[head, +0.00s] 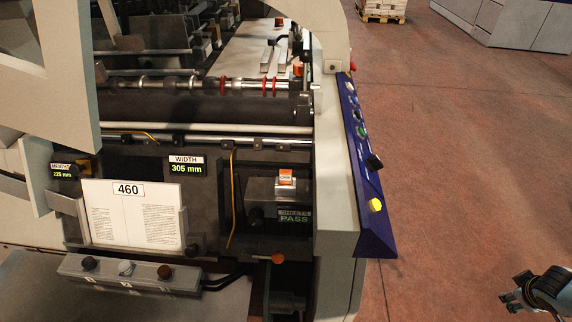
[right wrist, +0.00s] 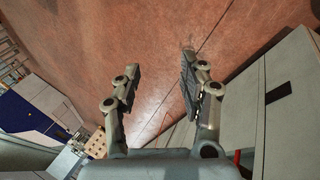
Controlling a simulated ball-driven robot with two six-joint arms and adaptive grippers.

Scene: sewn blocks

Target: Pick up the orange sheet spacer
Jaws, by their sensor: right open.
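A small orange block with a pale top (head: 286,177) sits on a grey metal box in the right part of the machine's front, above a display reading PASS. It looks like the orange sheet spacer, though its details are too small to be sure. My right gripper (head: 514,293) is at the lower right of the head view, over the red floor, well apart from the machine and the block. In the right wrist view the gripper (right wrist: 160,78) is open, with only floor between its fingers. My left gripper is not in view.
The machine's blue control panel (head: 366,170), with a yellow button (head: 376,205), juts out between the block and my right gripper. A 460 sheet stack (head: 130,225) stands to the left. The red floor (head: 460,150) is open.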

